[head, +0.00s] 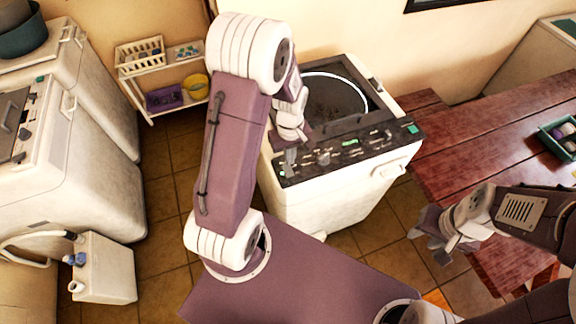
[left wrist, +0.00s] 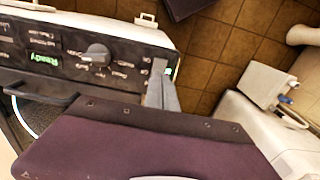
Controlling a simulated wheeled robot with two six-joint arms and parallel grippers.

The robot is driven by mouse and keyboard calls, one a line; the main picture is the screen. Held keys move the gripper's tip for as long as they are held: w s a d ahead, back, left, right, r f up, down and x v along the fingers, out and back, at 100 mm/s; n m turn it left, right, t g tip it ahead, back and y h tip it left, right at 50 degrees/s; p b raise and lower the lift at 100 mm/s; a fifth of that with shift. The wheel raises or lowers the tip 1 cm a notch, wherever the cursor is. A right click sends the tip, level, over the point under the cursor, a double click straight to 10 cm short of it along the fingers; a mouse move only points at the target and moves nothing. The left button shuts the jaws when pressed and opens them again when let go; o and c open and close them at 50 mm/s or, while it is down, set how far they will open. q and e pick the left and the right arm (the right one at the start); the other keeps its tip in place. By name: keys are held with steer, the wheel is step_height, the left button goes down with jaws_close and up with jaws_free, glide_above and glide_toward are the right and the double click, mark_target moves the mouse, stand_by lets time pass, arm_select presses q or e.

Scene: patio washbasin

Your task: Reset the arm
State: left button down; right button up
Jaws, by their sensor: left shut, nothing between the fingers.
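My left gripper (head: 291,158) is at the left end of the dark control panel (head: 350,147) of a white top-loading washing machine (head: 335,205). The left wrist view shows its grey fingers (left wrist: 161,90) together and empty, beside a small lit green button (left wrist: 168,71). I cannot tell whether they touch the panel. A display on the panel reads "Ready" (left wrist: 45,61), with a round knob (left wrist: 96,53) near it. My right gripper (head: 432,230) hangs above the floor to the right of the machine. Its finger opening is unclear.
A red-brown wooden table (head: 480,140) stands at the right with a green tray (head: 548,137). A white shelf (head: 165,82) and a white jug (head: 105,270) stand at the left. Tiled floor lies between.

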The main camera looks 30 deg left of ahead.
arm_select(q)
steer(key=shift+f, duration=0.2)
steer(key=f+b, duration=0.1)
steer(key=b, duration=0.2)
steer(key=w+d+f+t+b, duration=0.1)
steer(key=f+b, duration=0.1)
steer(key=b, duration=0.1)
steer(key=shift+w+d+m, duration=0.1)
steer(key=shift+d+m, duration=0.1)
steer(key=shift+m, duration=0.1)
steer(key=s+d+f+b, duration=0.1)
steer(key=b, duration=0.3)
steer(key=shift+s+d+f+m, duration=0.1)
steer(key=shift+d+f+m, duration=0.05)
steer(key=shift+m, duration=0.25)
steer(key=s+m+b, duration=0.1)
steer(key=s+d+f+m+b, duration=0.1)
steer(key=b, duration=0.1)
steer(key=shift+s+d+f+t, duration=0.2)
steer(key=shift+s+d+t, duration=0.1)
steer(key=shift+t, duration=0.1)
steer(key=s+m, duration=0.3)
steer(key=m, duration=0.1)
steer(key=s+m, duration=0.2)
steer(key=shift+s+d+f+g, duration=0.2)
steer(key=shift+s+d+g, duration=0.1)
steer(key=shift+s, duration=0.05)
steer(key=shift+s, duration=0.15)
